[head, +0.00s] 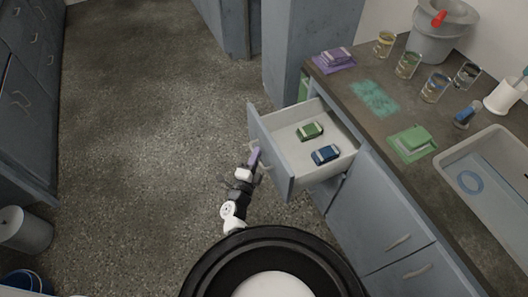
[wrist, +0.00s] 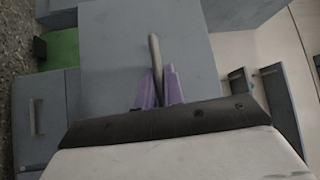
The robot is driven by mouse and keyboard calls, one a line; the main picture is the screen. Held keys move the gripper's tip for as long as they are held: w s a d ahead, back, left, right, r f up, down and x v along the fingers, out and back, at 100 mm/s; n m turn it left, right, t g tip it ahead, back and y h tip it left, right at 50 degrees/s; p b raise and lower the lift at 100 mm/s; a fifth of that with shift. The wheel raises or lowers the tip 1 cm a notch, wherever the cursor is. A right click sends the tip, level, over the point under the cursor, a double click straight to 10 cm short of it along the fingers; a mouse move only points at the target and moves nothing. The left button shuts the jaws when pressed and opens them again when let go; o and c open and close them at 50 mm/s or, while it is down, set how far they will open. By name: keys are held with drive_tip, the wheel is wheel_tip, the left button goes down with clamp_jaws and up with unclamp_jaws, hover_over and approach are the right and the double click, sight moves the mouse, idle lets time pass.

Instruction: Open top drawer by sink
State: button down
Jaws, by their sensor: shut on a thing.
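The top drawer (head: 313,166) by the sink is pulled well out of the counter. Its grey front faces left and its pale inside shows. A green item (head: 309,131) and a blue item (head: 326,154) lie in it. My gripper (head: 256,157) is at the drawer front, its purple fingers around the handle. In the wrist view the fingers (wrist: 160,88) are shut on the drawer handle (wrist: 155,58), a thin metal bar, against the grey drawer front (wrist: 200,62). The sink (head: 490,180) is in the counter at the right.
The counter (head: 385,135) holds several glasses, a grey bucket (head: 436,35), a purple stack (head: 334,58) and a green stack (head: 412,142). Closed cabinets (head: 380,215) stand below. The floor (head: 150,130) to the left is clear. A bin (head: 25,230) stands far left.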

drive_tip(key=s+a, duration=0.3)
drive_tip(key=a, duration=0.2)
drive_tip(key=shift+a, duration=0.35)
drive_tip(key=c, duration=1.5)
unclamp_jaws()
drive_tip(key=shift+s, duration=0.25)
